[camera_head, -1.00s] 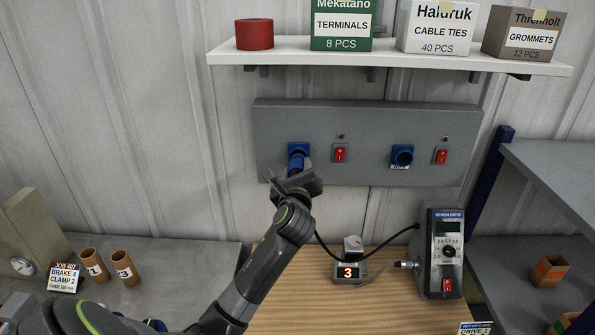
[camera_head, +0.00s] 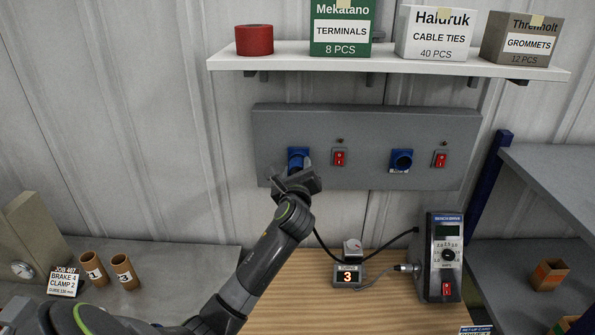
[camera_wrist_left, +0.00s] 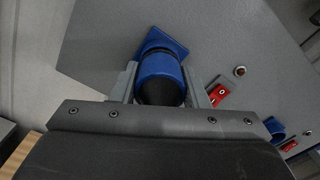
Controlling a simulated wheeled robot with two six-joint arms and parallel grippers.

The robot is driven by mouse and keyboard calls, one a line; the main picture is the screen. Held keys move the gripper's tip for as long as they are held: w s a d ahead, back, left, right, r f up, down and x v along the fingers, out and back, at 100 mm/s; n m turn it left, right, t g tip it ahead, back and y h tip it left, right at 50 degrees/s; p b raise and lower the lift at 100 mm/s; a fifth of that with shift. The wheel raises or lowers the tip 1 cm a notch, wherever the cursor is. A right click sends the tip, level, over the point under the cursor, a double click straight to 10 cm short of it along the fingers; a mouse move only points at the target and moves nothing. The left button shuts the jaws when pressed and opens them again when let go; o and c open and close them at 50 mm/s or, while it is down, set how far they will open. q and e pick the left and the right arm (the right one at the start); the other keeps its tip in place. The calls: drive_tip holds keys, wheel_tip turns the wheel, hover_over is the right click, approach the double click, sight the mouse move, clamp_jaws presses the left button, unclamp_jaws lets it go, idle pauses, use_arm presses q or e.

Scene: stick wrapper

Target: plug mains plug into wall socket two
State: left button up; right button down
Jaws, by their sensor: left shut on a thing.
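The blue mains plug (camera_wrist_left: 162,75) with a black rear end is between the fingers of my left gripper (camera_wrist_left: 160,90), which is shut on it. The plug lines up with the left blue wall socket (camera_wrist_left: 173,40), also in the head view (camera_head: 299,154), and appears to touch it. How deep it sits I cannot tell. My left gripper (camera_head: 297,178) covers most of the plug in the head view. The right blue wall socket (camera_head: 401,161) is empty, and its edge shows in the wrist view (camera_wrist_left: 274,127). My right gripper is not in view.
The grey wall panel (camera_head: 370,121) carries a red switch (camera_head: 339,158) and another red switch (camera_head: 440,160) beside the sockets. A shelf (camera_head: 400,60) with boxes hangs above.

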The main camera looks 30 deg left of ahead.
use_arm(q)
drive_tip(key=shift+w+a+r, duration=0.15)
drive_tip(key=shift+w, duration=0.1)
drive_tip(key=o, duration=1.2)
drive_tip(key=shift+c, duration=0.2)
drive_tip(key=shift+f, duration=0.2)
drive_tip(key=shift+s+d, duration=0.2)
drive_tip(key=shift+s, duration=0.15)
drive_tip(key=b+v, duration=0.5)
drive_tip(key=v, duration=1.1)
drive_tip(key=shift+s, duration=0.3)
